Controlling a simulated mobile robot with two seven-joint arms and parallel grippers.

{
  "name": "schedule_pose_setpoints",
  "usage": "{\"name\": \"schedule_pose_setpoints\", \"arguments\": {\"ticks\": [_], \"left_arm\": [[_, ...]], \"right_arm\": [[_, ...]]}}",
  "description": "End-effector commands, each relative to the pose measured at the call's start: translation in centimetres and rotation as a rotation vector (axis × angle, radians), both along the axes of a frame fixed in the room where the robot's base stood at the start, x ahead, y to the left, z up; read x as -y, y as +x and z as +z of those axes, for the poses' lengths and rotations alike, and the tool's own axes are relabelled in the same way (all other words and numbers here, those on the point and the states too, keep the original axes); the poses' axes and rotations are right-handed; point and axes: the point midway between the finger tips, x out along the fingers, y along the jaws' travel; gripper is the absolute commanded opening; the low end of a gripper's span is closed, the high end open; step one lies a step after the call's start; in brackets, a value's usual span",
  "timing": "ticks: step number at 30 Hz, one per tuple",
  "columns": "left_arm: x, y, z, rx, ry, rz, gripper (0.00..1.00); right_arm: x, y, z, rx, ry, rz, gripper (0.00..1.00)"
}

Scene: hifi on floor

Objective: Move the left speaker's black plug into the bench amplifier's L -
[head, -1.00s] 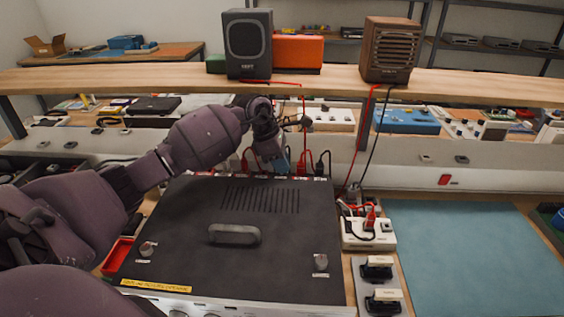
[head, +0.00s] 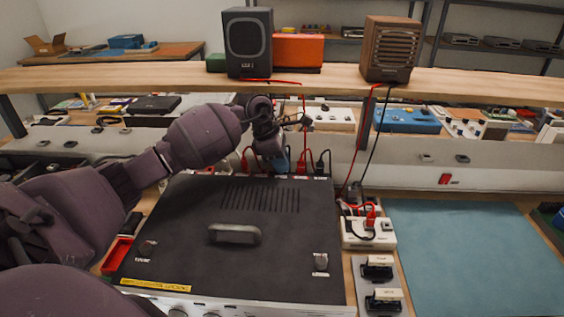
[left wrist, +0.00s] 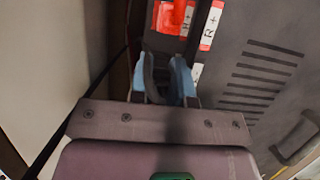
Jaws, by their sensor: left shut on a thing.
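The bench amplifier (head: 180,225) is a wide box with a black vented top and a handle. My left gripper (head: 281,163) is at its rear edge, among the plugs there. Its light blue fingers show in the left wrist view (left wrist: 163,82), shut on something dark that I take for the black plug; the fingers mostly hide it. I cannot tell whether it is seated in a socket. Red plugs (head: 302,163) stand on either side, and another black plug (head: 322,162) stands farther right. The left speaker (head: 247,45) is dark grey, on the shelf. My right gripper is not in view.
A brown speaker (head: 388,50) stands farther right on the wooden shelf (head: 330,84). Red and black cables hang below it. A white box with plugs (head: 368,238) stands right of the amplifier. The teal mat (head: 475,250) is clear.

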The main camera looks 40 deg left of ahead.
Motion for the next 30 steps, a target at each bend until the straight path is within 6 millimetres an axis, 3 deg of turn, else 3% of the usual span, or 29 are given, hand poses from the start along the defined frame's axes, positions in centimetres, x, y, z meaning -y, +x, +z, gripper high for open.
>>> {"name": "schedule_pose_setpoints", "arguments": {"ticks": [30], "left_arm": [[0.01,-0.02,-0.23,-0.001,0.000,0.000,0.00]], "right_arm": [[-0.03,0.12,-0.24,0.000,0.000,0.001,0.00]]}}
